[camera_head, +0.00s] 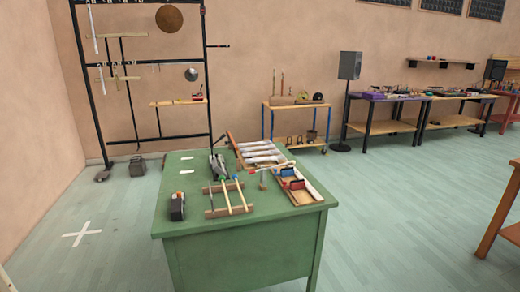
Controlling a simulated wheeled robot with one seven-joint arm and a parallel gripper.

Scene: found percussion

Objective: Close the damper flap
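A green table (260,232) stands in front of me. On it lies a set of white tubes (262,155) side by side. A reddish-brown board (232,141) stands tilted up at the far left end of the tubes, apart from lying over them; it may be the damper flap, but I cannot tell for sure at this size. My gripper is not in view, and nothing visible touches the board.
The table also holds a wooden frame with sticks (228,198), a dark grey object (218,166), a tray with red and blue pieces (297,184) and a small black-orange box (177,206). A black rack (104,125) stands behind left.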

